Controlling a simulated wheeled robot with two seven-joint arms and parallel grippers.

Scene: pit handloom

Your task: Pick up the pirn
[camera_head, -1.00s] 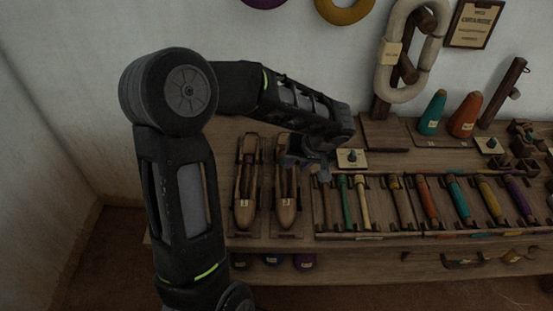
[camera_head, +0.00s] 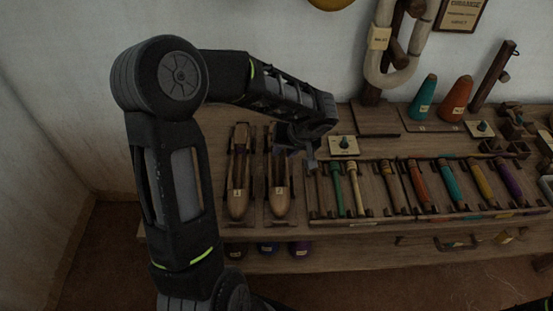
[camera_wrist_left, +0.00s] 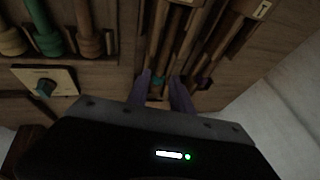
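Several slim rods that look like pirns, in brown, green (camera_head: 338,188), cream (camera_head: 356,188), red (camera_head: 418,182), teal (camera_head: 453,182), yellow and purple, lie side by side in a wooden rack (camera_head: 420,214). I cannot tell which one is meant. Two wooden shuttles (camera_head: 238,203) (camera_head: 279,203) lie left of the rack. My left gripper (camera_head: 311,158) is over the far end of the right shuttle and the rack's left end. In the left wrist view, its two fingers (camera_wrist_left: 161,78) are apart over the shuttles, with no clear object held. My right gripper is out of view.
A small plate with a teal knob (camera_head: 344,144) sits just right of my left gripper. Teal and orange cones (camera_head: 456,100), a post and a hanging pale skein (camera_head: 380,70) stand at the back. Dark and purple rolls (camera_head: 300,249) are under the table's front edge.

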